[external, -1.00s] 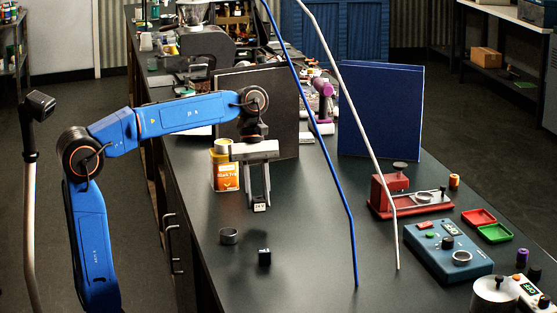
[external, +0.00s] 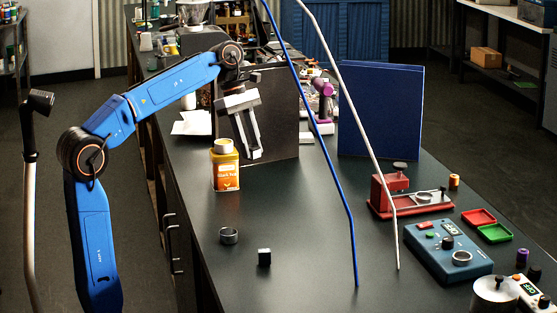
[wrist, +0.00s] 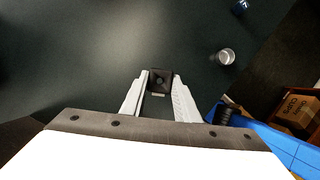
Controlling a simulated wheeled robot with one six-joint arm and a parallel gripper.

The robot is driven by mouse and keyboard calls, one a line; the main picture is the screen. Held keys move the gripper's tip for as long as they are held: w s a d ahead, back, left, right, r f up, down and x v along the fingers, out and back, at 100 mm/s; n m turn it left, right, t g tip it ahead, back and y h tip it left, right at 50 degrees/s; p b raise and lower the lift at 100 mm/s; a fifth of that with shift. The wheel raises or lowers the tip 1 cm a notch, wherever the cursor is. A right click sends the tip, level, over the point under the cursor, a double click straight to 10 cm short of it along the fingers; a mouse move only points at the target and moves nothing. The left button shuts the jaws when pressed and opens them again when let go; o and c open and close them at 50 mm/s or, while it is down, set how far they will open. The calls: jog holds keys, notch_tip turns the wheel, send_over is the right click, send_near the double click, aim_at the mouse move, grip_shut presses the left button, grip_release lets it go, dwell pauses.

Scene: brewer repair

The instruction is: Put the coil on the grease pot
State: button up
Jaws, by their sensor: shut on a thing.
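My gripper (external: 253,156) is shut on a small dark square block with a round mark in its middle, which I take to be the coil (wrist: 160,81). It is held between the fingertips, well above the bench; in the external view it is barely visible. A small round grey metal pot, apparently the grease pot (external: 229,236), stands on the bench below and nearer the camera than my gripper. Its shiny, light top shows at the upper right in the wrist view (wrist: 225,57). The coil and the pot are apart.
A small dark cube (external: 264,257) sits right of the pot. An orange tin (external: 225,168) stands just left of my gripper, and a dark panel (external: 283,115) stands behind it. Blue (external: 322,165) and white (external: 368,150) slanting lines cross the view.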

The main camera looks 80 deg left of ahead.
jog(key=s+a+r+n+t+y, duration=0.1)
jog(key=s+a+r+n+y, duration=0.15)
jog(key=a+r+n, duration=0.45)
jog(key=s+a+r+n+t+y, duration=0.1)
jog(key=s+a+r+n, duration=0.2)
jog(key=a, duration=0.6)
jog(key=n, duration=0.2)
send_near(227, 142)
jog(key=shift+x, duration=2.7)
jog(key=shift+s+d+f, duration=0.1)
jog(key=shift+d, duration=0.05)
jog(key=o, duration=1.1)
jog(key=v, duration=1.2)
jog(key=shift+d, duration=0.15)
